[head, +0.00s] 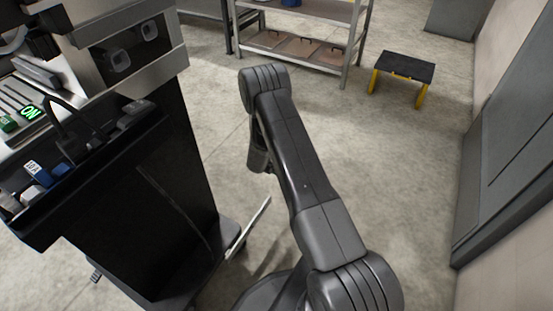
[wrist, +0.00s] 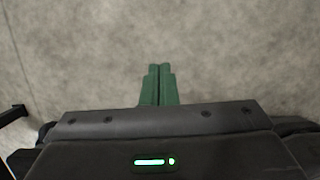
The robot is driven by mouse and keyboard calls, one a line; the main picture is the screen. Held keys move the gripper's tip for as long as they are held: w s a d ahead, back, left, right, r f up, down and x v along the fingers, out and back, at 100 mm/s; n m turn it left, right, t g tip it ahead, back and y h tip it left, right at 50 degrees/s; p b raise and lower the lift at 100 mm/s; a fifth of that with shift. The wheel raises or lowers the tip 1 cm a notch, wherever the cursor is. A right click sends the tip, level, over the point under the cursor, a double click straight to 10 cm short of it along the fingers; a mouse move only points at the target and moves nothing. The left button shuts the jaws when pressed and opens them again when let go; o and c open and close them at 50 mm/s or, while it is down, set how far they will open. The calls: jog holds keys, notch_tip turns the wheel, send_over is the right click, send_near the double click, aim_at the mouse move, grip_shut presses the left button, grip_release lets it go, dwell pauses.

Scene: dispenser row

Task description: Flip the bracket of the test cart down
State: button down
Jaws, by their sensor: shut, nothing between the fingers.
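The test cart (head: 165,190) stands at the left in the head view, a black body with equipment on top. A thin pale metal bar (head: 250,228) slants up beside its lower right corner; it may be the bracket, but I cannot be sure. My gripper shows in the wrist view, its two green fingers (wrist: 159,70) together and empty above bare floor. In the head view my arm stands to the right of the cart, and its own links hide the fingers. A small dark piece (wrist: 14,114) shows at the left edge of the wrist view; I cannot tell what it is.
A metal shelf rack (head: 300,45) with brown trays stands at the back. A black and yellow step stool (head: 403,68) is to its right. A grey door (head: 515,150) lines the right wall. The concrete floor (head: 400,160) between is clear.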

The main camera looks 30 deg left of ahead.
jog(key=shift+w+r+p, duration=0.4)
jog(key=shift+w+r, duration=0.55)
jog(key=shift+r, duration=0.1)
jog(key=s+f+b, duration=0.2)
jog(key=f, duration=0.1)
jog(key=s+f+b, duration=0.2)
jog(key=f+b, duration=0.1)
jog(key=s+f+b, duration=0.2)
jog(key=s, duration=0.1)
jog(key=shift+d+f+b, duration=0.15)
jog(key=shift+f+b, duration=0.15)
jog(key=shift+f, duration=0.1)
jog(key=shift+b+x, duration=0.35)
jog(key=shift+x, duration=0.5)
jog(key=shift+s, duration=0.15)
jog(key=shift+d, duration=0.1)
